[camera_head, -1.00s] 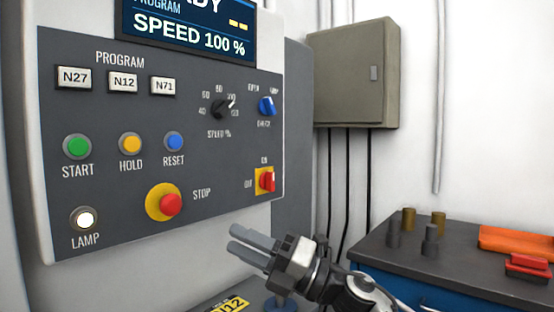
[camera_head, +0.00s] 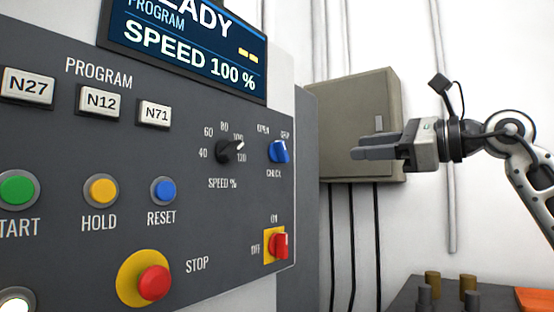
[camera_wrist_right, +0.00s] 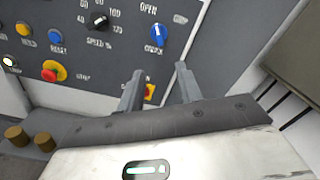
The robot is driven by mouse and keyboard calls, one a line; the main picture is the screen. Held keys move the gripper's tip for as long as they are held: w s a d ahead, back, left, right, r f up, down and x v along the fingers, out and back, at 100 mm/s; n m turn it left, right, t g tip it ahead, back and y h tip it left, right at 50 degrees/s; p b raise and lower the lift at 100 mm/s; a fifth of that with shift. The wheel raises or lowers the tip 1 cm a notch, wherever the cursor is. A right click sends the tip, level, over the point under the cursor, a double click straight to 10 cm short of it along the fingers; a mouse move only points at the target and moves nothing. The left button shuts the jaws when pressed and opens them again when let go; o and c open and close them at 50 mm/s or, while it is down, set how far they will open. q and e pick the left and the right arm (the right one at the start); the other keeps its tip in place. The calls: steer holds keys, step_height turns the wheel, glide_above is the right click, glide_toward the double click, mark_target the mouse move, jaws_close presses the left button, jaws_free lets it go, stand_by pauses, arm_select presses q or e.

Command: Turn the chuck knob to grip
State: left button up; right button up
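The blue chuck knob (camera_head: 279,151) is on the right part of the grey control panel, with OPEN at its upper left, GRIP at its upper right and CHUCK below. I cannot clearly tell which label it points to. It also shows in the right wrist view (camera_wrist_right: 157,36), beyond the fingertips. My right gripper (camera_head: 356,154) is to the right of the knob at about its height, pointing left, apart from it. Its fingers (camera_wrist_right: 159,68) are spread with nothing between them. My left gripper is not in view.
A black speed dial (camera_head: 228,150) is left of the knob. Below are a red switch on a yellow plate (camera_head: 279,246) and a red stop button (camera_head: 154,282). A grey box (camera_head: 345,105) hangs on the wall behind my right gripper. A dark bench (camera_head: 403,297) stands lower right.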

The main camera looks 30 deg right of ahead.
mark_target(286, 153)
steer(key=p+x, duration=0.3)
steer(key=x, duration=1.2)
steer(key=shift+w+a+r, duration=0.1)
steer(key=shift+w+a, duration=0.1)
steer(key=shift+w, duration=0.05)
jaws_close()
